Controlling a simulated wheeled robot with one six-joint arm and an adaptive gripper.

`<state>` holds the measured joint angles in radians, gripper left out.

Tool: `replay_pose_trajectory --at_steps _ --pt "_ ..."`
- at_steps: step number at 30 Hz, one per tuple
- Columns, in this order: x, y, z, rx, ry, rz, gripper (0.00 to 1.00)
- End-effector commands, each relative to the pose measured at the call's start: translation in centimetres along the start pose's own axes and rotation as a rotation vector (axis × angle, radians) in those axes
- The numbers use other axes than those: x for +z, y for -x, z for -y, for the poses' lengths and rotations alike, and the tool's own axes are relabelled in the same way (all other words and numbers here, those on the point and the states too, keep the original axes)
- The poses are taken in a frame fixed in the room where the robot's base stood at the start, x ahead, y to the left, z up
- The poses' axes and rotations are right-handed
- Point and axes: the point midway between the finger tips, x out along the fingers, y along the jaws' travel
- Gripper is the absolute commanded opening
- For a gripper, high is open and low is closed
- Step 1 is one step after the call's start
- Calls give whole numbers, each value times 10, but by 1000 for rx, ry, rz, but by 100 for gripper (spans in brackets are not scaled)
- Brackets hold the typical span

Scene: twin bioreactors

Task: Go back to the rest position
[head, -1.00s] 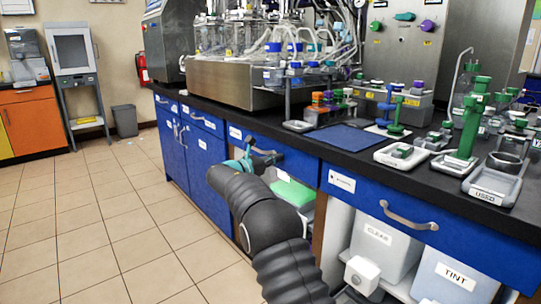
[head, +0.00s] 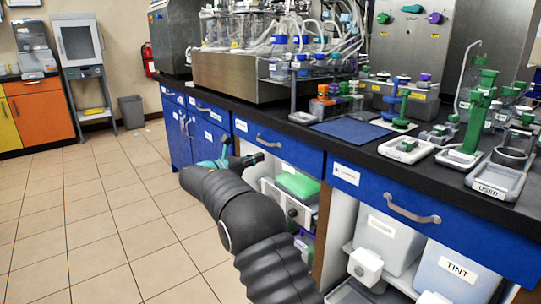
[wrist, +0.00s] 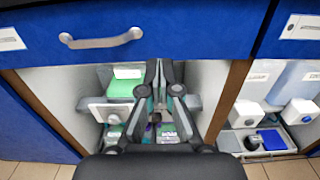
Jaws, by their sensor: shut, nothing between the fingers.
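My gripper (head: 256,159) is at the end of my black arm, in front of the blue bench fronts in the head view. In the wrist view my gripper (wrist: 163,68) is shut, with its fingers together and nothing between them. Behind it in that view is an open compartment under a blue drawer (wrist: 195,28) with a metal handle (wrist: 100,41). The drawer looks shut. The gripper appears apart from the handle.
The black worktop (head: 370,152) holds bioreactor glassware, a blue mat (head: 351,131) and a tray marked USED (head: 494,184). A green-topped box (head: 298,183) and a bin marked TINT (head: 455,275) stand below.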

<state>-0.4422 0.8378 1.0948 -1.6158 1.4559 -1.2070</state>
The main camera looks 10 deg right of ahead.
Motion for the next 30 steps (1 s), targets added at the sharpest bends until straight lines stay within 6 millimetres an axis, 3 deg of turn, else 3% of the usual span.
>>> replay_pose_trajectory --at_steps 6,14,16,22,25,30 --pt "0 28 0 0 -1 1 0" --pt "-2 36 -3 13 -93 -11 0" --pt "-15 37 -5 20 -168 -62 0" --pt "-94 45 10 -20 -296 -266 0" --pt "-122 54 29 -72 -375 -380 0" --pt "-145 66 77 -211 -540 -560 0"
